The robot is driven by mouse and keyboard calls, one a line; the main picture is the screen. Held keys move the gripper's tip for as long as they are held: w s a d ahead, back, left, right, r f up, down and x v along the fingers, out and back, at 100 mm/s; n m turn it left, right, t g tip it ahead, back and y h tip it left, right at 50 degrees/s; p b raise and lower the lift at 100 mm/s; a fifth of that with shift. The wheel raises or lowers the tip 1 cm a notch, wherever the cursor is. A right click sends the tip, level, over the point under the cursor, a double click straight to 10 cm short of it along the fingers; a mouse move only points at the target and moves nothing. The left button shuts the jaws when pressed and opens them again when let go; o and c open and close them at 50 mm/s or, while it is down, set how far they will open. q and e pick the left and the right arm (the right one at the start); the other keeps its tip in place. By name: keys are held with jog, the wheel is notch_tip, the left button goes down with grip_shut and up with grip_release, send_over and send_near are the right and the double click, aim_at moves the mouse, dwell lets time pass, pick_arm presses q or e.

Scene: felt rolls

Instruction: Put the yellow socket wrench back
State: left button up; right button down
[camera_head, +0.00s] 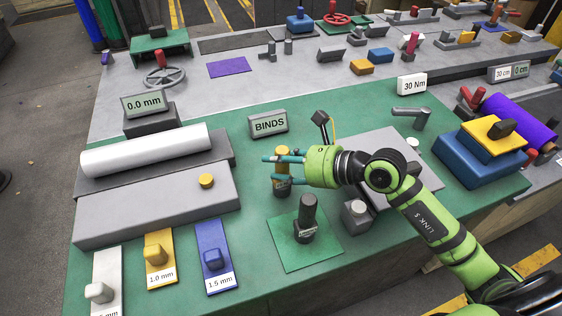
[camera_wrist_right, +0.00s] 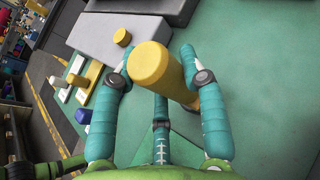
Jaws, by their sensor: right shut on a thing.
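The yellow socket wrench (camera_head: 282,188) is upright, with a yellow upper part and a darker band. My right gripper (camera_head: 280,167) comes in from the right with its teal fingers around it, shut on it. In the right wrist view the yellow cylinder (camera_wrist_right: 150,66) lies between the fingers of the gripper (camera_wrist_right: 163,85). Its lower end is partly hidden by a finger, so I cannot tell whether it touches the bench. A dark upright tool (camera_head: 307,218) stands on a green square (camera_head: 283,252) just in front. My left gripper is not in view.
A "BINDS" sign (camera_head: 268,124) stands behind the gripper. A grey slab (camera_head: 150,212) with a yellow knob (camera_head: 206,181) and a white roll (camera_head: 146,150) are at left. A blue block (camera_head: 475,165) stands at right. Yellow (camera_head: 160,272) and blue (camera_head: 214,270) gauge plates lie front left.

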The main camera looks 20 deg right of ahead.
jog(key=shift+f+b, duration=0.3)
jog(key=shift+f, duration=0.05)
jog(key=c, duration=0.6)
grip_release()
jog(key=shift+c, duration=1.1)
jog(key=v, duration=1.2)
